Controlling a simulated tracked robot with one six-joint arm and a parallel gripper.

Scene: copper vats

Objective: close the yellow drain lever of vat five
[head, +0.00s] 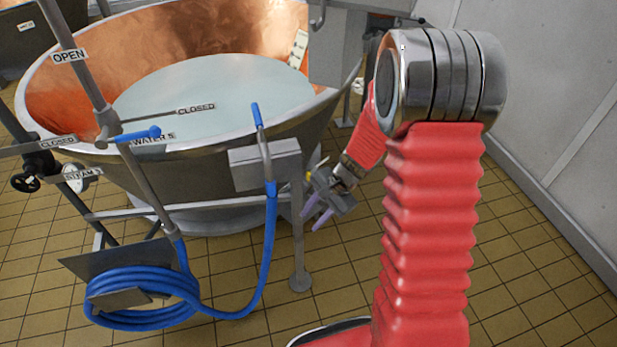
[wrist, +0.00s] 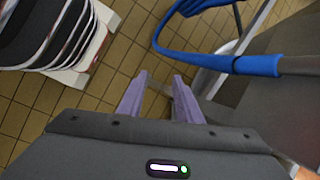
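The vat (head: 330,112) has a copper inside, a steel outer wall and pale liquid in it. A label partly reading "WATER 5" is on its near side. My gripper (head: 315,215) is low beside the vat's right side, behind the front post, with its purple fingers pointing down. In the wrist view my gripper (wrist: 160,78) is open, with nothing between the fingertips but tiled floor behind. I cannot clearly make out the yellow drain lever in either view; the area by the gripper is small and partly covered by the post and my wrist.
A blue hose (head: 268,250) hangs from a grey box (head: 265,165) and coils on a bracket at lower left; it also shows in the wrist view (wrist: 205,60). A steel post (head: 298,240) stands left of the gripper. Tiled floor is clear at right, up to a grey wall (head: 560,90).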

